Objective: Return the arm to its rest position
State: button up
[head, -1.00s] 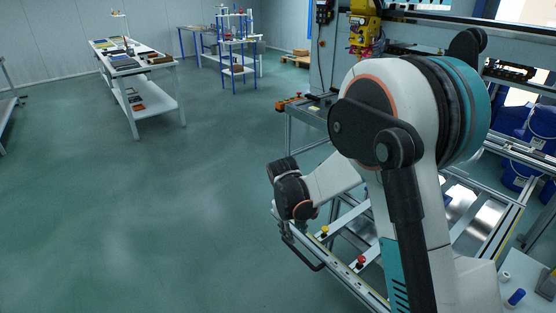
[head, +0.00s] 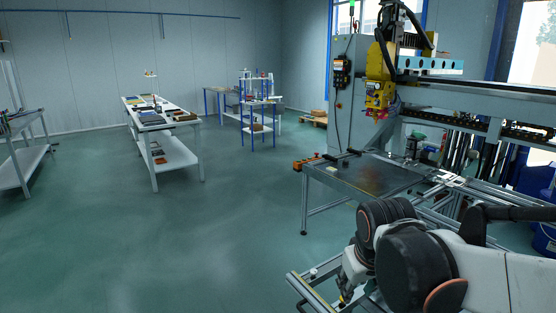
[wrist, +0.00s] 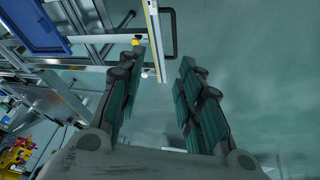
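My gripper (wrist: 161,66) shows in the wrist view with its two dark, teal-padded fingers apart. It is open, and nothing is between the fingers. Beyond the fingertips are the frame rail of the fixture and the green floor. In the head view my arm is folded low at the bottom right, beside the front corner of the panel fixture frame (head: 309,284). The gripper fingers cannot be made out clearly there.
A dark-topped fixture table (head: 365,177) stands just beyond my arm. A yellow machine head (head: 379,62) hangs above it. A white workbench (head: 170,150) and a blue-framed stand (head: 258,112) are farther back.

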jog(key=s+d+r+m+t, duration=0.1)
jog(key=s+d+m+t, duration=0.1)
jog(key=s, duration=1.1)
jog(key=shift+d+r+m+t, duration=0.3)
jog(key=shift+d+r+m, duration=0.1)
jog(key=shift+d+m, duration=0.1)
